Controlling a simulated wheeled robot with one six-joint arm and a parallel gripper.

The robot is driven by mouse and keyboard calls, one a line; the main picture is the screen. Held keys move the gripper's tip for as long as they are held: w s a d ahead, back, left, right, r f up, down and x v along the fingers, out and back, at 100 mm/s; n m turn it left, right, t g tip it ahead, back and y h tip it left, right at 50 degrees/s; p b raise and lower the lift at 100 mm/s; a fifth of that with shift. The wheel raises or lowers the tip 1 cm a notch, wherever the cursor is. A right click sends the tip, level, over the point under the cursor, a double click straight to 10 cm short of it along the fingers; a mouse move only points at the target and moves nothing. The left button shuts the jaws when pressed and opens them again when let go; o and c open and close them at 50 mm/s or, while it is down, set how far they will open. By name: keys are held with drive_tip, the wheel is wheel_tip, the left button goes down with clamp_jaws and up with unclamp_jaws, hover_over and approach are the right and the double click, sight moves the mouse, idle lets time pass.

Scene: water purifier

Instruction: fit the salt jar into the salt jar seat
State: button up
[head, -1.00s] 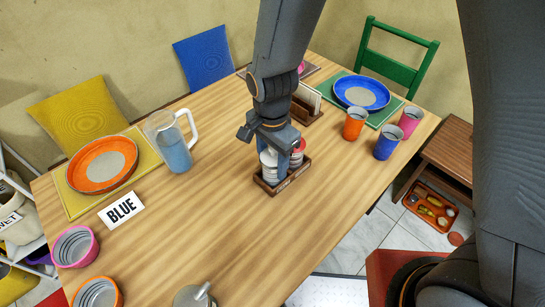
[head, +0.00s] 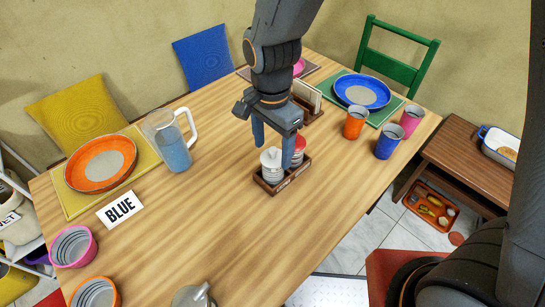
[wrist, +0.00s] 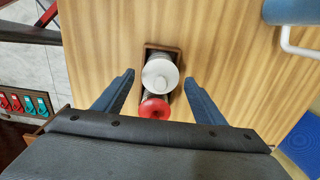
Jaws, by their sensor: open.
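The salt jar, which looks to be the white-lidded one (head: 270,166), stands upright in one end of a small dark wooden tray (head: 284,186). A red-lidded jar (head: 299,148) stands in the other end. The wrist view shows the white lid (wrist: 160,75), the red lid (wrist: 154,108) and the tray's rim (wrist: 163,46) from above. My gripper (head: 272,154) is open and empty above the tray, its blue fingers apart on both sides of the jars. The seat's inside is hidden under the white jar, so its depth in the seat cannot be seen.
A blue-filled pitcher (head: 170,142) stands to the left, near an orange plate (head: 101,163) and a BLUE sign (head: 120,209). A wooden holder (head: 306,101) is behind the tray. Cups (head: 388,141) stand at the right.

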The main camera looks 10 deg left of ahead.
wheel_tip(320, 180, up, 7)
drive_tip(key=shift+f, duration=0.2)
drive_tip(key=s+d+f+n, duration=0.1)
drive_tip(key=d+n, duration=0.7)
drive_tip(key=d, duration=1.6)
drive_tip(key=shift+s+d+f+t, duration=0.15)
drive_tip(key=shift+s+f+t, duration=0.2)
drive_tip(key=shift+s, duration=0.35)
